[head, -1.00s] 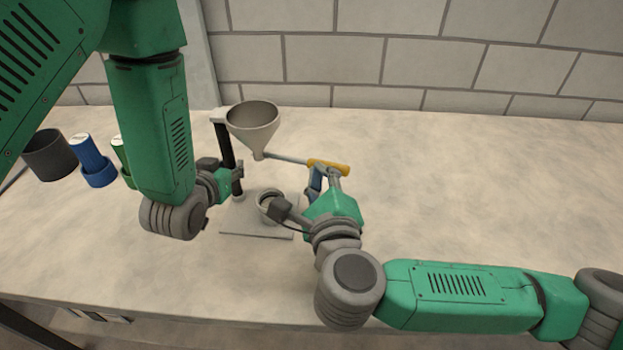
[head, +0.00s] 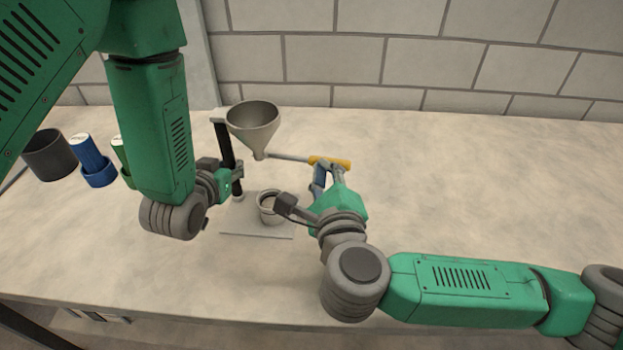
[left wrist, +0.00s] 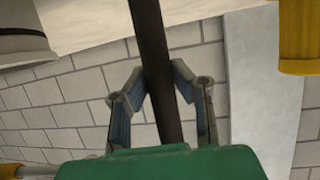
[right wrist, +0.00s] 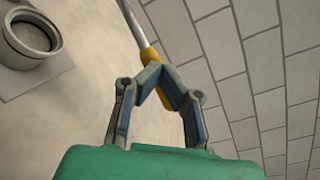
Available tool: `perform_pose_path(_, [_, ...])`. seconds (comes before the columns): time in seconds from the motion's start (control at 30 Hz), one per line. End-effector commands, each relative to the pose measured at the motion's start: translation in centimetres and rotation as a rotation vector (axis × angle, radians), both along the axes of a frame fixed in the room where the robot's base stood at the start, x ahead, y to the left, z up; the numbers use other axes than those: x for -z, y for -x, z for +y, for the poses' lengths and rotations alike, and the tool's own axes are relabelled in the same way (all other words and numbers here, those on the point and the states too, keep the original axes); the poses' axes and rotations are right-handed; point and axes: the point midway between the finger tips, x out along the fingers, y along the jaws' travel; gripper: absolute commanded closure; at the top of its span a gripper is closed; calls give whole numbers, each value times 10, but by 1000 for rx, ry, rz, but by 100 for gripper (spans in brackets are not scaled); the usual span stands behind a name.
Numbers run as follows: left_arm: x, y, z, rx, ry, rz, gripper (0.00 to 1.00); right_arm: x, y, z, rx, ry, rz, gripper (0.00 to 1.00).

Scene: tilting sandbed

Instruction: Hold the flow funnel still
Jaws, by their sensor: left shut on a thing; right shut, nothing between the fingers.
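The grey metal funnel (head: 253,122) sits upright on a dark post (head: 226,150) above a base plate (head: 250,228). My left gripper (head: 238,182) is shut on the post below the funnel; the left wrist view shows its fingers on both sides of the post (left wrist: 158,72). A thin rod runs right from the funnel's outlet to a yellow handle (head: 330,162). My right gripper (head: 322,178) is shut and empty, its fingertips close to the handle, which also shows beyond them in the right wrist view (right wrist: 149,54). I cannot tell whether they touch.
A small grey cup (head: 268,208) stands on the base plate under the funnel, beside my right wrist. A dark pot (head: 50,155), a blue container (head: 92,158) and a partly hidden green one (head: 122,160) stand at left. The table's right side is clear; a brick wall is behind.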

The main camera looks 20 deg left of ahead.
Motion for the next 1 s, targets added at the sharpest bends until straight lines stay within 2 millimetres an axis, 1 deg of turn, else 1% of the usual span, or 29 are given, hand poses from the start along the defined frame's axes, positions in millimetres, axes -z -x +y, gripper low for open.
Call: perform_pose_path(1.0, [0,0,1,-1,-2,0,100,0,-12,-6,4,0,0,100])
